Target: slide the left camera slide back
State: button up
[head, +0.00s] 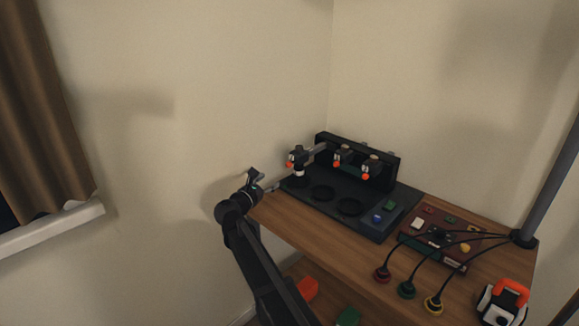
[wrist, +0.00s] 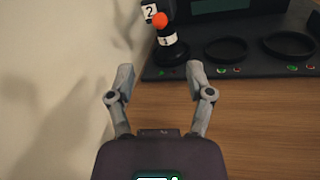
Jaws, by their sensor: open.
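The left camera slide (head: 298,154) is a dark block with an orange knob, out forward on its pale rail (head: 316,148) from the black back panel. In the wrist view the orange knob (wrist: 160,20) shows beside white labels "2" and "1", above a round black base (wrist: 172,53). My gripper (head: 264,181) is in front of and left of the slide in the head view. In the wrist view my gripper (wrist: 159,72) is open and empty, its fingers spread short of the slide. The upper part of the slide is cut off there.
Two other camera slides (head: 344,155) (head: 372,166) sit close to the panel (head: 395,172). Black rings (head: 349,206) lie on the dark base. A red box (head: 437,235) with cables and coloured plugs stands right on the wooden table (head: 300,226). A wall borders the left side.

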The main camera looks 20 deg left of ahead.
aim_at(289, 165)
jog(key=w, duration=0.4)
jog(key=w+d, duration=0.1)
jog(key=w, duration=0.3)
jog(key=w+d, duration=0.1)
jog(key=w, duration=0.3)
jog(key=shift+w+d, duration=0.15)
jog(key=shift+d, duration=0.05)
grip_shut()
